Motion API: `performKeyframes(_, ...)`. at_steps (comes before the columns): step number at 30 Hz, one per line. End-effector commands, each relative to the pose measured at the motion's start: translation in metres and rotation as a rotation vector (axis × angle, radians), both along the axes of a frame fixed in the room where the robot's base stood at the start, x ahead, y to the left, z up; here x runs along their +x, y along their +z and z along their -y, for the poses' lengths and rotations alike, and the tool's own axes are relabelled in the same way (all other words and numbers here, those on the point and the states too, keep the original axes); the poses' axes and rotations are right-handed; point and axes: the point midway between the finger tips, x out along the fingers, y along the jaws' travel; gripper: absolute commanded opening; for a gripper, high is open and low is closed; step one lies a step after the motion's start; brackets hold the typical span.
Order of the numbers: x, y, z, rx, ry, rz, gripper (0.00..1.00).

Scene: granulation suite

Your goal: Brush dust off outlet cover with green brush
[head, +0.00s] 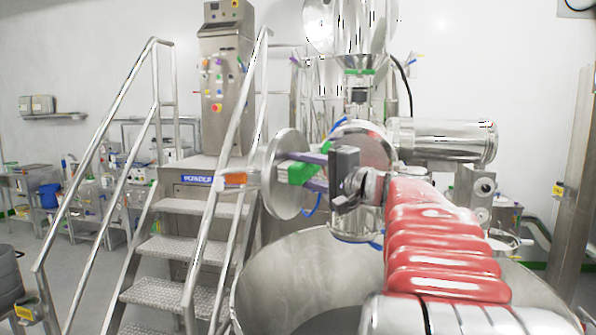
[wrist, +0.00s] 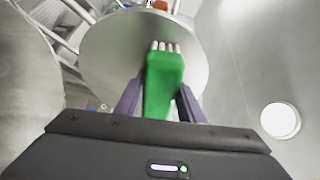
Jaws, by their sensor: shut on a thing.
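My gripper (head: 314,172) is shut on the green brush (head: 300,174), with a purple finger on either side of it. In the wrist view the brush (wrist: 163,84) points away from me and its pale bristles lie over the face of the round steel outlet cover (wrist: 105,60). In the head view the cover (head: 284,198) is a round disc left of the brush, with an orange handle (head: 235,180) on its far side. The bristle end is close to the disc; I cannot tell whether it touches. I cannot make out dust on the cover.
A large open steel bowl (head: 290,275) stands below my arm. Steel steps (head: 175,250) with handrails (head: 205,240) are at the left, near the cover. A horizontal steel cylinder (head: 440,140) sits behind my arm. A control cabinet (head: 220,90) stands at the back.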

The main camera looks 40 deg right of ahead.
Motion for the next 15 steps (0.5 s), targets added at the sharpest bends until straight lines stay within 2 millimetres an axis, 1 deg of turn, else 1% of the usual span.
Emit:
performKeyframes(5, 0.001, 0.0, 0.002, 0.0, 0.0, 0.0, 0.14)
performKeyframes(15, 0.01, 0.0, 0.02, 0.0, 0.0, 0.0, 0.14)
